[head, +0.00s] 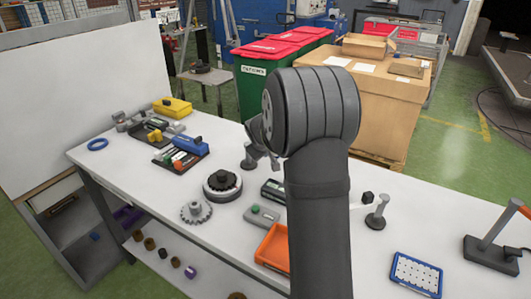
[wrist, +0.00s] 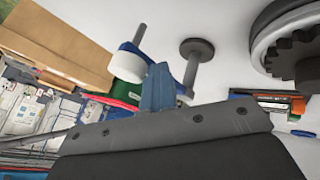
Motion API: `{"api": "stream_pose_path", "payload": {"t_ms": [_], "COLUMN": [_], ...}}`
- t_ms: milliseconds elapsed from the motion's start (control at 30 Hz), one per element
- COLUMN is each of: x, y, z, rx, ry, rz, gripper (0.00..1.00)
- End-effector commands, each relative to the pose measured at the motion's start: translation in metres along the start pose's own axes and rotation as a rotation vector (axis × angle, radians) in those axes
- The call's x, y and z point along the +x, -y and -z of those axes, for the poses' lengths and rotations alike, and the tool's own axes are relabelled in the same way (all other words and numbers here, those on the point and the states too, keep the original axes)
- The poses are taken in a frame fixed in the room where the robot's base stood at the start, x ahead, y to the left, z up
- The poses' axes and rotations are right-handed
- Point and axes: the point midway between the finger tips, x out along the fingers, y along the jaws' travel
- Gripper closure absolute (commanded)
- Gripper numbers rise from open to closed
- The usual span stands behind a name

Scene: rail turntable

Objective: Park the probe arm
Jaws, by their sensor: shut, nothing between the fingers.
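A grey post with a round foot (wrist: 197,48) stands near the gripper in the wrist view. Beside it is a white and blue cylinder-shaped piece (wrist: 126,63); these look like the probe arm, but how they join is hidden. My gripper (wrist: 155,88) is shut and empty, its blue fingertips close in front of these parts; I cannot tell whether they touch. In the head view my own arm covers much of this spot. The dark round turntable (head: 222,184) sits left of my arm and also shows in the wrist view (wrist: 290,40).
A toothed disc (head: 196,212), a green-button box (head: 262,216) and an orange tray (head: 273,247) lie nearby. A small grey post (head: 376,218), a blue perforated tray (head: 416,273) and a red-handled lever (head: 495,245) stand right. Tool trays (head: 180,152) lie far left.

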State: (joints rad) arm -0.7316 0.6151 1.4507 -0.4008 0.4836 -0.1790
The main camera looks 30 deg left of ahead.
Motion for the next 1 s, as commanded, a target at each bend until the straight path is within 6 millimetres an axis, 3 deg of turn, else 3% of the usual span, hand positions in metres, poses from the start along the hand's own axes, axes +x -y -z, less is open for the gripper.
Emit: {"api": "stream_pose_path", "payload": {"t_ms": [233,700,1000], "x": [-0.023,-0.103,-0.12], "y": [0.034,0.022,0.02], "z": [-0.009,-0.016,-0.018], "rx": [-0.006,-0.001,0.0], "ry": [0.0,-0.001,0.0], "rz": [0.003,0.001,0.002], "gripper": [1.0,1.0,1.0]}}
